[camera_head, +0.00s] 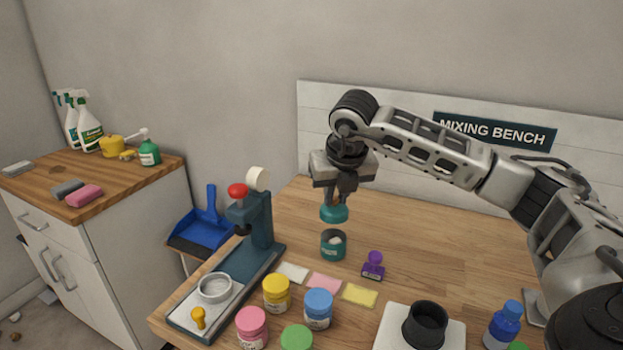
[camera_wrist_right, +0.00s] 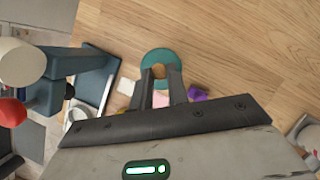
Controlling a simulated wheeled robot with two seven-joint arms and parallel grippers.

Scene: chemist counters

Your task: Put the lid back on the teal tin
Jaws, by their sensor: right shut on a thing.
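The teal tin (camera_head: 333,246) stands open on the wooden bench, with something pale inside it. My right gripper (camera_head: 338,200) is shut on the teal lid (camera_head: 334,214) and holds it above the tin, with a clear gap between them. In the right wrist view the lid (camera_wrist_right: 160,62) shows as a teal disc at my fingertips (camera_wrist_right: 160,78). The tin cannot be made out in that view; the lid and fingers cover that area. My left gripper is not in view.
A dark press (camera_head: 258,225) with a red knob stands left of the tin. A purple stamp (camera_head: 373,266) is close on its right. Yellow (camera_head: 276,293), blue (camera_head: 318,309) and pink (camera_head: 252,327) jars stand in front. The bench behind the tin is clear.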

